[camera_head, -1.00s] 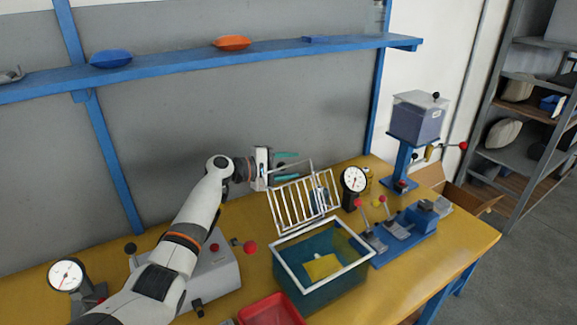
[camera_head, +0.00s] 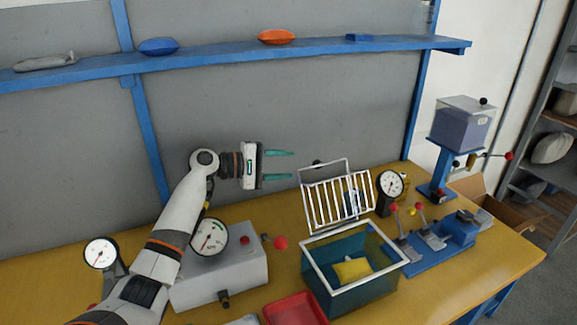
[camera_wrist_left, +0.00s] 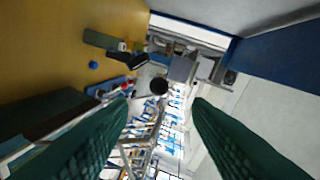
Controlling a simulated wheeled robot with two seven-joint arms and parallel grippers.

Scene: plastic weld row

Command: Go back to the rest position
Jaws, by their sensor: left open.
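My left gripper (camera_head: 278,165) is open and empty in the head view, above the back of the yellow table. Its two green fingers point right, at the upper left of a white wire rack (camera_head: 338,200) and apart from it. In the left wrist view the green fingers (camera_wrist_left: 160,140) are spread wide with nothing between them close by. My right gripper shows in neither view.
A teal bin (camera_head: 350,292) with a white rim holds a yellow piece (camera_head: 352,269). A red tray (camera_head: 295,310) is in front. A blue shelf (camera_head: 215,60) runs along the wall above.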

